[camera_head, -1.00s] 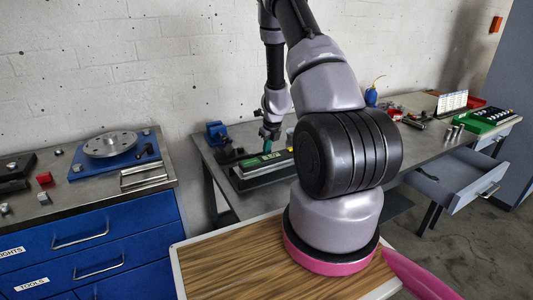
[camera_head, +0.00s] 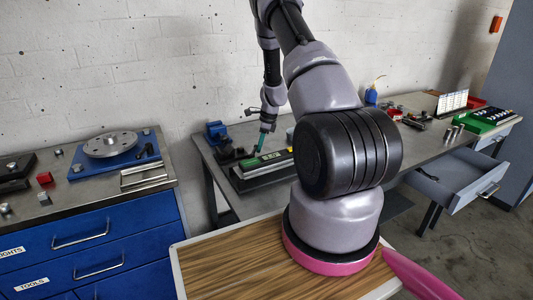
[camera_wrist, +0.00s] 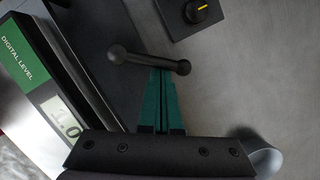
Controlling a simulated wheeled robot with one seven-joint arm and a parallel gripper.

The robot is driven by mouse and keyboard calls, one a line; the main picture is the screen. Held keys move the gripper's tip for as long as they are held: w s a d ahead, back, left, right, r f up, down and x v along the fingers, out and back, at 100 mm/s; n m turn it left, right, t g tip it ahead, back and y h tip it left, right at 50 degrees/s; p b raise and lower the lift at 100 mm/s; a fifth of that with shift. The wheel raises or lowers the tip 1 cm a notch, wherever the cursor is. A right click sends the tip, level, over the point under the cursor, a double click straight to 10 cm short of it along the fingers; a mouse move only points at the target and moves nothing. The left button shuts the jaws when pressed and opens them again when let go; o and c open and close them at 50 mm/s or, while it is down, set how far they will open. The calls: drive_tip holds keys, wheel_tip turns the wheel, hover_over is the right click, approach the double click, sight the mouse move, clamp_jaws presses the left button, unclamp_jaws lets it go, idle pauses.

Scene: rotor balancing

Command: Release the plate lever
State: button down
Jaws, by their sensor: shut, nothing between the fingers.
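In the wrist view a black lever with a round ball at each end (camera_wrist: 143,59) lies across the tips of my gripper (camera_wrist: 160,74). Its larger ball is at the left, beside a dark plate. My gripper's two teal fingers are shut together and hold nothing. The fingertips are at or just under the bar; I cannot tell if they touch it. In the head view my gripper (camera_head: 260,144) is tilted, low beside the digital level (camera_head: 266,160) on the grey bench. The lever is too small to make out there. The level also shows in the wrist view (camera_wrist: 22,60).
A black box with a yellow-marked knob (camera_wrist: 196,12) stands at the upper right of the wrist view. A blue clamp (camera_head: 217,132) is behind the level. A blue cabinet with a round metal disc (camera_head: 110,144) stands at left. An open drawer (camera_head: 452,185) juts out at right.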

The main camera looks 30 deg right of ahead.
drive_tip(key=shift+w+a+n+g, duration=0.2)
drive_tip(key=shift+w+a+n, duration=0.1)
drive_tip(key=shift+n, duration=0.45)
drive_tip(key=shift+w+a+n+g, duration=0.2)
drive_tip(key=shift+w+a+n, duration=0.05)
drive_tip(key=shift+n, duration=0.55)
drive_tip(key=shift+w+a+n+g, duration=0.2)
drive_tip(key=shift+w+a+n, duration=0.1)
drive_tip(key=shift+n, duration=0.45)
drive_tip(key=shift+r, duration=0.1)
drive_tip(key=v, duration=0.9)
drive_tip(key=shift+d+r, duration=0.25)
drive_tip(key=shift+r, duration=0.1)
